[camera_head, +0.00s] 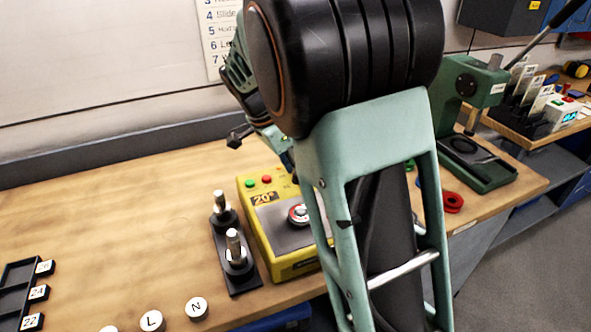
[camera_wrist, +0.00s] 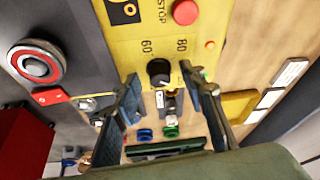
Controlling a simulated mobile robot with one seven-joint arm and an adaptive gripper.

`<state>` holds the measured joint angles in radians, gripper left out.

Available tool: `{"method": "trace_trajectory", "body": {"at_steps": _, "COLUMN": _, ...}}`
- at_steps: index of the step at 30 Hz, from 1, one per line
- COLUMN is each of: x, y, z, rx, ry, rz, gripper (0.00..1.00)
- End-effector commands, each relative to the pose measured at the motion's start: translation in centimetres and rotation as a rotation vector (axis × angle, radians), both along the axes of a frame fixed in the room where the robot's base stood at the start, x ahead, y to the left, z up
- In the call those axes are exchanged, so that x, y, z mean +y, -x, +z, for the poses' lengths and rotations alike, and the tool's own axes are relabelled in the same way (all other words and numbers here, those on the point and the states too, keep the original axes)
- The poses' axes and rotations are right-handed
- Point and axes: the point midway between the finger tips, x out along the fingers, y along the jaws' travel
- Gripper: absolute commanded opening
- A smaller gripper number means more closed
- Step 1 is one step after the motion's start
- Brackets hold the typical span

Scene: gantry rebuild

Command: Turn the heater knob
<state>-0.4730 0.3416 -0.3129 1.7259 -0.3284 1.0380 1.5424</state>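The heater is a yellow box (camera_head: 284,268) on the wooden bench, with a grey top plate, a "20°" label and red and green buttons. In the wrist view its yellow panel (camera_wrist: 120,45) carries a small black knob (camera_wrist: 157,70) near the marks 60 and 80. A pale mark shows at the knob's lower right edge. My gripper (camera_wrist: 160,76) is open, with one finger on either side of the knob in this view. I see no clear contact, and the depth gap is hard to judge. In the head view my arm hides the knob and the gripper's fingers.
A black plate with two metal pegs (camera_head: 235,250) stands just left of the heater. White round caps (camera_head: 196,308) and a dark numbered rack (camera_head: 15,275) lie further left. A green press (camera_head: 475,165) and a red ring (camera_head: 453,202) are to the right. The bench's middle left is clear.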

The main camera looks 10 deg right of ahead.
Motion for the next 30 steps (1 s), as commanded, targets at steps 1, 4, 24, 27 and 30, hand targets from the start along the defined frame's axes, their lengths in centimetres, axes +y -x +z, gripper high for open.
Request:
{"method": "trace_trajectory", "body": {"at_steps": 1, "x": 0.0, "y": 0.0, "z": 0.2, "rx": -0.001, "ry": 0.0, "rz": 0.0, "gripper": 0.38}}
{"method": "trace_trajectory", "body": {"at_steps": 4, "x": 0.4, "y": 0.0, "z": 0.9, "rx": -0.003, "ry": -0.001, "rz": 0.001, "gripper": 0.38}}
{"method": "trace_trajectory", "body": {"at_steps": 24, "x": 4.2, "y": 1.6, "z": 10.9, "rx": -0.001, "ry": 0.0, "rz": 0.0, "gripper": 0.38}}
{"method": "trace_trajectory", "body": {"at_steps": 27, "x": 4.3, "y": 1.7, "z": 11.1, "rx": 0.0, "ry": 0.0, "rz": 0.0, "gripper": 0.38}}
{"method": "trace_trajectory", "body": {"at_steps": 30, "x": 4.3, "y": 1.7, "z": 11.1, "rx": 0.0, "ry": 0.0, "rz": 0.0, "gripper": 0.38}}
